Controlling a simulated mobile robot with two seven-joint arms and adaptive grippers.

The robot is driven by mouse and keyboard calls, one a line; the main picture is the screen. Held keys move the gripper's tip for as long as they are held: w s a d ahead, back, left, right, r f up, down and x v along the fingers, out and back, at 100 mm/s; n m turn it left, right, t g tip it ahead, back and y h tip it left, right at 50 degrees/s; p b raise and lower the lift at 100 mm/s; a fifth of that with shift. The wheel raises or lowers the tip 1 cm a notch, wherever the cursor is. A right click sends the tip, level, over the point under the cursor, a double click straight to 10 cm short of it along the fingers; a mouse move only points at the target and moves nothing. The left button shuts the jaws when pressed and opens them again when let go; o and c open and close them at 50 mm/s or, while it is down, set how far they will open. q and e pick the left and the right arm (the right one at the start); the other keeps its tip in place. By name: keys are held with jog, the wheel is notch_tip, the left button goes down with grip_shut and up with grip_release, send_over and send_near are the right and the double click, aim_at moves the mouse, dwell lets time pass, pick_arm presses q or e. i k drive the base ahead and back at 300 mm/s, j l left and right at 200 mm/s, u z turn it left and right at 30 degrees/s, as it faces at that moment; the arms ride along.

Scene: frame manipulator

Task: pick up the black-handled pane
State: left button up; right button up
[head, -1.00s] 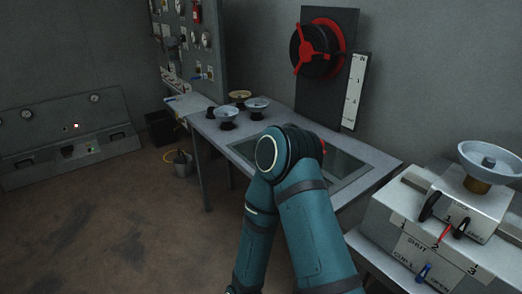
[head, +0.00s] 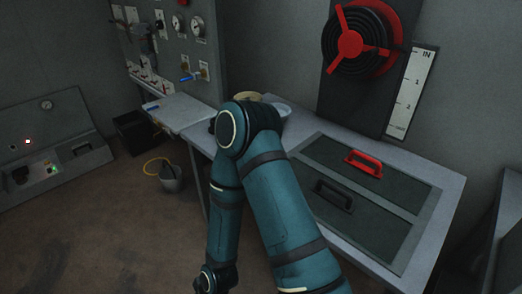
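The black-handled pane (head: 362,228) lies flat on the table (head: 447,186), on the near side of a framed panel. Its black handle (head: 333,195) stands up from its surface. A second dark pane with a red handle (head: 364,162) lies behind it, nearer the wall. One of my arms stands in the middle of the head view, left of the panes, and hides part of the table. Neither of my grippers shows in the head view.
A red-and-black wheel (head: 352,40) and a white scale plate (head: 411,92) are at the wall behind the table. Bowls (head: 280,110) are partly hidden behind my arm.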

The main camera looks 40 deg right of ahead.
aim_at(383, 233)
jog(key=i+j+z, duration=0.2)
jog(key=i, duration=0.4)
jog(key=i+z, duration=0.25)
jog(key=i, duration=0.35)
jog(key=z, duration=3.25)
